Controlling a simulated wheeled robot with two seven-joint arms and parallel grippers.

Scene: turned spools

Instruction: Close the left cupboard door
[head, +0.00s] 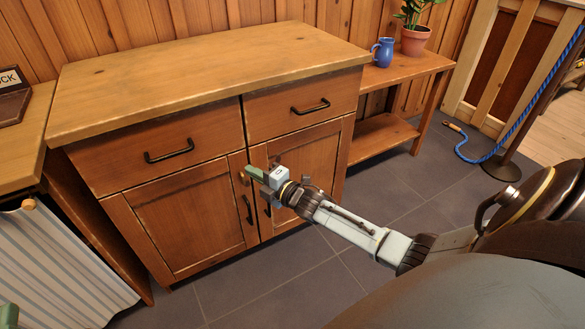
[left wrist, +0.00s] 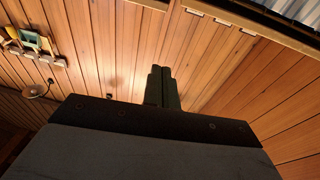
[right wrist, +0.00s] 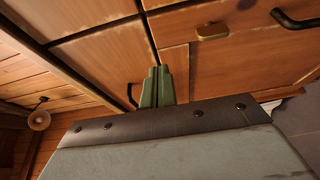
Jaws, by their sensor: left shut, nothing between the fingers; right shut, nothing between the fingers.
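The left cupboard door (head: 185,228) is a framed wooden panel with a dark upright handle (head: 249,209) near its right edge. It looks flush or nearly flush with the cabinet front; a small gap cannot be ruled out. My right gripper (head: 252,173) is shut and empty, its green fingers close to the door's upper right corner; contact cannot be told. In the right wrist view its fingers (right wrist: 157,86) point at the cupboard front. My left gripper is shut and empty in the left wrist view (left wrist: 162,86), facing plank wall; a green part shows at the head view's lower left corner.
The right cupboard door (head: 305,165) is behind my right gripper. Two drawers with dark handles (head: 169,151) sit above the doors. A shelf with a blue jug (head: 383,52) and potted plant (head: 415,38) stands right. A striped curtain (head: 60,270) hangs left. Tiled floor in front is clear.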

